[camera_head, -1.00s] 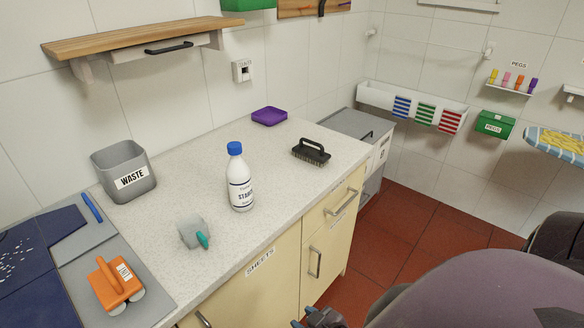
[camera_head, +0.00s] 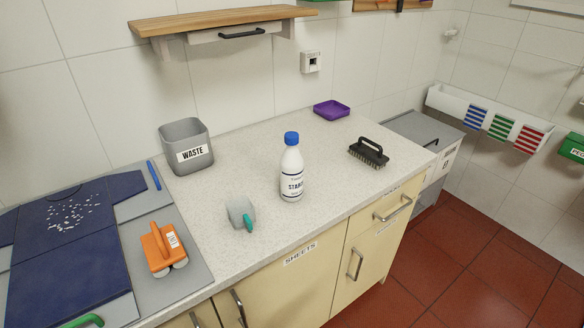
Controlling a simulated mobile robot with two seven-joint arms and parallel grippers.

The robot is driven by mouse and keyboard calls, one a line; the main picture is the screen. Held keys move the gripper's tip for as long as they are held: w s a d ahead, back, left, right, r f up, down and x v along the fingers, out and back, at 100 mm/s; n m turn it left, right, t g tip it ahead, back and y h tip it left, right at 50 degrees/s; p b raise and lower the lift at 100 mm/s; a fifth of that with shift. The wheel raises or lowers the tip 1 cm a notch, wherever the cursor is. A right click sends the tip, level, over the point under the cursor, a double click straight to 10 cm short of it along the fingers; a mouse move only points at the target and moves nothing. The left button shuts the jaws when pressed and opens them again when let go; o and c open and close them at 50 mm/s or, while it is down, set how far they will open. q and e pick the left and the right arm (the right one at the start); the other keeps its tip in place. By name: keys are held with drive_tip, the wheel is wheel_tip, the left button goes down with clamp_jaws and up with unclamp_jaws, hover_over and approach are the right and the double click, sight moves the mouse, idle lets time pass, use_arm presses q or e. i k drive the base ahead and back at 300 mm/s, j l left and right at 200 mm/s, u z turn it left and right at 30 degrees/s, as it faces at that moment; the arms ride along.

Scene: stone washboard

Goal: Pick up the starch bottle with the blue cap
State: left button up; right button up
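The starch bottle (camera_head: 291,174) is white with a blue cap and a "STARCH"-type label, partly turned out of sight. It stands upright on the speckled light countertop (camera_head: 330,205), near the middle of the view. Neither of my grippers shows in the head view, and nothing is touching the bottle.
A grey cup-like item with a teal part (camera_head: 241,212) lies left of the bottle. A grey WASTE bin (camera_head: 187,147) stands behind left, a black brush (camera_head: 369,153) right, a purple tray (camera_head: 332,109) behind. An orange lint tool (camera_head: 162,249) is at front left. A wooden shelf (camera_head: 215,17) overhangs the back.

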sight(291, 162)
drive_tip(key=i+l+u, duration=0.15)
drive_tip(key=l+u, duration=0.3)
drive_tip(key=i+l+u, duration=0.1)
drive_tip(key=l+u, duration=0.6)
drive_tip(key=u, duration=0.15)
